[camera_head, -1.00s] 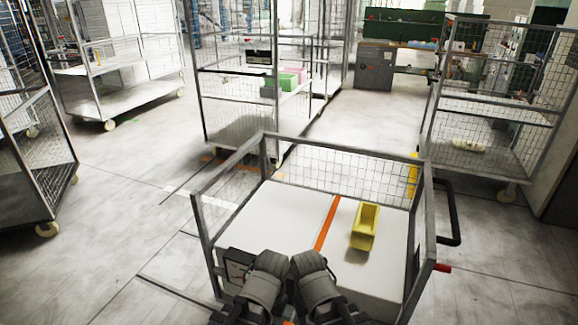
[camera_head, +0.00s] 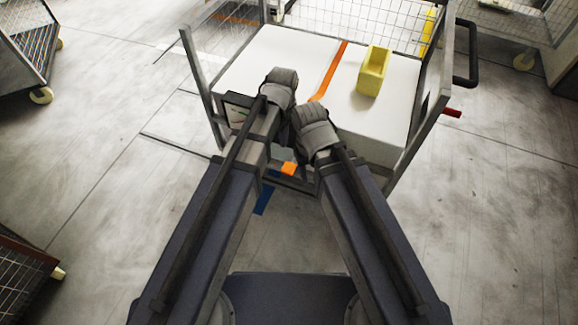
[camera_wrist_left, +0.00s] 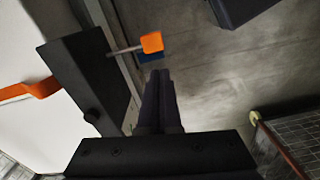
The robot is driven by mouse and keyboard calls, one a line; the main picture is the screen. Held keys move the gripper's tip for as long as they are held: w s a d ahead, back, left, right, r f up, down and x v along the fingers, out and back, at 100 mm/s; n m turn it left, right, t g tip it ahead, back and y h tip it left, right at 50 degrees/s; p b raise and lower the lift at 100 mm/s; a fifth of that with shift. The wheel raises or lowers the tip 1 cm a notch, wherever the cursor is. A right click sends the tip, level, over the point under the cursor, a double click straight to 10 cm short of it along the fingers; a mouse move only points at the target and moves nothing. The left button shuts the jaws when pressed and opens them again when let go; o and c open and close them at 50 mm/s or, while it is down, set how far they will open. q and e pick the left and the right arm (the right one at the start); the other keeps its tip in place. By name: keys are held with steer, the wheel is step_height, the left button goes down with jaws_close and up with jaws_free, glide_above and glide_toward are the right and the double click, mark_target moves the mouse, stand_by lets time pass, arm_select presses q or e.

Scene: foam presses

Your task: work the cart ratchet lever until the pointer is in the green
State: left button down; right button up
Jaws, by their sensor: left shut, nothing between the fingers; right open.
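The cart (camera_head: 196,85) stands in front of me, with a white block (camera_head: 262,62) on it. A dark gauge box (camera_head: 233,99) sits at its front left; the pointer is too small to read. The ratchet lever shows by its orange end (camera_head: 289,168) low at the cart's front. In the left wrist view the orange lever end (camera_wrist_left: 151,42) is on a thin rod. My left gripper (camera_wrist_left: 160,75) is shut and empty, just short of the lever end, apart from it. My right gripper (camera_head: 315,130) is beside the left arm, its fingers hidden in the head view.
A yellow bin (camera_head: 373,72) sits on the white block, right of an orange strip (camera_head: 331,70). A black handle (camera_head: 468,55) juts from the cart's right side. Other mesh carts (camera_head: 30,40) stand left and behind.

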mark_target(289, 168)
arm_select(q)
steer(key=shift+w+d+f+n, duration=0.25)
steer(key=shift+w+d+n, duration=0.35)
steer(key=shift+n, duration=0.4)
steer(key=shift+s+d+f+b, duration=0.1)
steer(key=shift+f+b, duration=0.05)
steer(key=shift+b, duration=0.15)
step_height(289, 168, down, 14)
steer(key=b, duration=1.3)
steer(key=shift+b, duration=0.4)
